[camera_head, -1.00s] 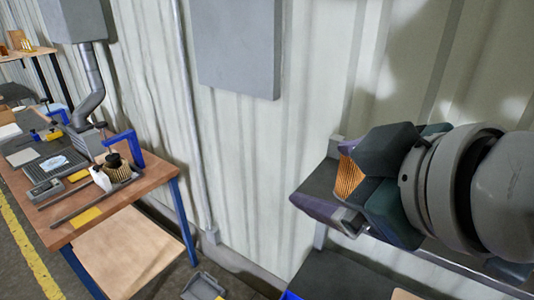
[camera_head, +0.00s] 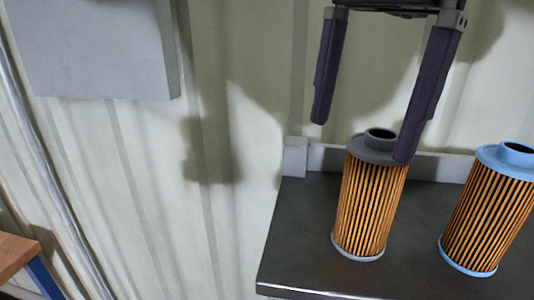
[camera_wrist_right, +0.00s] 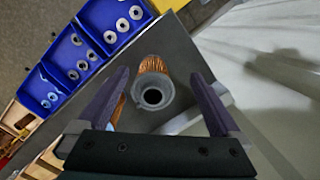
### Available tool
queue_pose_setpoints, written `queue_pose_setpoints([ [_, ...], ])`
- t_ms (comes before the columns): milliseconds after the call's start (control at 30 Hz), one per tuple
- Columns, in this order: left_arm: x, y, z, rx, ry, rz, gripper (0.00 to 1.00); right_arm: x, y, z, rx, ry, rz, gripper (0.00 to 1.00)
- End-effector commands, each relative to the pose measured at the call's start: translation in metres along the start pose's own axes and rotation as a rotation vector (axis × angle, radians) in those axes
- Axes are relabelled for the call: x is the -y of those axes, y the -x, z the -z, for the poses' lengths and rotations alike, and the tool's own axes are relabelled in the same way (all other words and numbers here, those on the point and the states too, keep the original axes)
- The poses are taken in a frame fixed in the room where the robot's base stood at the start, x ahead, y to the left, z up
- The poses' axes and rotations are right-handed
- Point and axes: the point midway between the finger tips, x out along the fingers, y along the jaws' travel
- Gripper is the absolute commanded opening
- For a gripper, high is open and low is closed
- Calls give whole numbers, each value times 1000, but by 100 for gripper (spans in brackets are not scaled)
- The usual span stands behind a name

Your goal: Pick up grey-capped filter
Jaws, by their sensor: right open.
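The grey-capped filter (camera_head: 370,205) stands upright on a dark metal shelf (camera_head: 310,225), with orange pleats and a grey top collar. My right gripper (camera_head: 362,138) is open and comes down from above, with one purple finger left of the cap and the other overlapping its right edge in the head view. In the right wrist view the grey cap (camera_wrist_right: 153,90) lies between the two spread fingers, and nothing is gripped. Whether a finger touches the cap cannot be told. My left gripper is in neither view now.
A blue-capped filter (camera_head: 488,212) stands close to the right on the same shelf. A pale corrugated wall (camera_head: 230,200) is right behind the shelf. Blue bins (camera_wrist_right: 75,60) holding several ring-shaped parts show in the right wrist view.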

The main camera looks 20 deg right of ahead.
Motion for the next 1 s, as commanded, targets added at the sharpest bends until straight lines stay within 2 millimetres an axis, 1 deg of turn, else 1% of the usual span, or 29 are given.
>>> queue_pose_setpoints([
  [33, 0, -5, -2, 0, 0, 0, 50, -2, 1, 14, -56, -9, -11, 100],
  [100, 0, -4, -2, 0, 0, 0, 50, -6, 3, 26, -102, -16, -28, 100],
  [200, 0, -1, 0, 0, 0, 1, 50, -9, -5, 32, -122, -20, -40, 100],
  [400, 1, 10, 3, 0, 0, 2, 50, -10, -30, 35, -121, -20, -39, 100],
  [533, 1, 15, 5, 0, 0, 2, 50, -10, -39, 35, -119, -19, -37, 100],
  [667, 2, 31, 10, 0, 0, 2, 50, -12, -51, 36, -118, -19, -41, 100],
  [767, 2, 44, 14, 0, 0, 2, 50, -13, -65, 38, -118, -19, -41, 100],
  [800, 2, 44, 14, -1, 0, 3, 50, -13, -74, 39, -116, -19, -40, 100],
  [900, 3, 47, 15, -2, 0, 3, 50, -12, -85, 40, -117, -19, -37, 100],
  [1000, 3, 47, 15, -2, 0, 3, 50, -12, -90, 41, -117, -18, -35, 100],
])
